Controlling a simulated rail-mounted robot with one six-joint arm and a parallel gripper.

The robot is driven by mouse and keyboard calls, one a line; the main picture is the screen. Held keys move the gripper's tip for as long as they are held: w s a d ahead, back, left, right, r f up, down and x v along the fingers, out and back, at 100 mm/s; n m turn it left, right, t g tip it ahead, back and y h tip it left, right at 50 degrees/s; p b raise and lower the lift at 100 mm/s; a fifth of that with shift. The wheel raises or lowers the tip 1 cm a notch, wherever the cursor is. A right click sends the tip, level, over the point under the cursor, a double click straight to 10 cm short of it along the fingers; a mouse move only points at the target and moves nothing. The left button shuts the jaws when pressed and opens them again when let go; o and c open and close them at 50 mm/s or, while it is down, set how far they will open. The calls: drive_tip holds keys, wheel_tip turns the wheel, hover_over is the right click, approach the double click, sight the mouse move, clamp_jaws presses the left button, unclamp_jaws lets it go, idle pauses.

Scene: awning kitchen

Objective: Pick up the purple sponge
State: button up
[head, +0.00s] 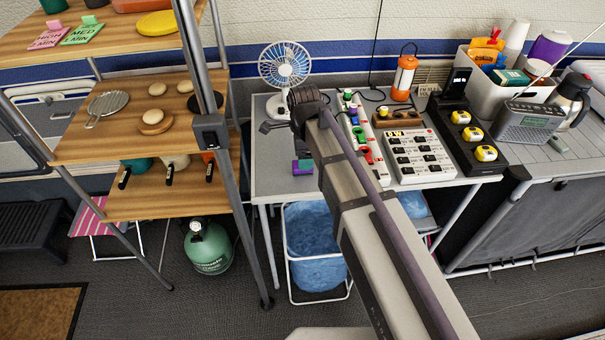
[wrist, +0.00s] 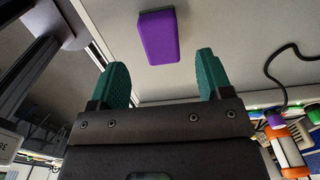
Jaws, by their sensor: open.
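The purple sponge (wrist: 157,37) is a small block with a dark edge. In the wrist view it lies on the pale tabletop, beyond and roughly between my fingertips, nearer the top of the picture. It also shows in the head view as a small purple patch (head: 302,171) near the table's front edge, left of my arm. My gripper (wrist: 162,75) has two teal fingers spread wide apart with nothing between them. The sponge is apart from both fingers. In the head view my arm hides most of the gripper.
A wooden shelf unit (head: 80,148) stands to the left. A blue-lined basket (head: 318,272) is below.

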drive_tip(key=f+b, duration=0.5)
drive_tip(key=shift+w+a+f, duration=0.1)
drive_tip(key=shift+a+f, duration=0.1)
drive_tip(key=shift+f, duration=0.05)
drive_tip(key=shift+r, duration=0.25)
drive_tip(key=c, duration=1)
drive_tip(key=shift+r, duration=0.1)
wheel_tip(320, 180, up, 10)
drive_tip(key=p, duration=1)
drive_tip(key=shift+r, duration=0.1)
drive_tip(key=shift+f, duration=0.2)
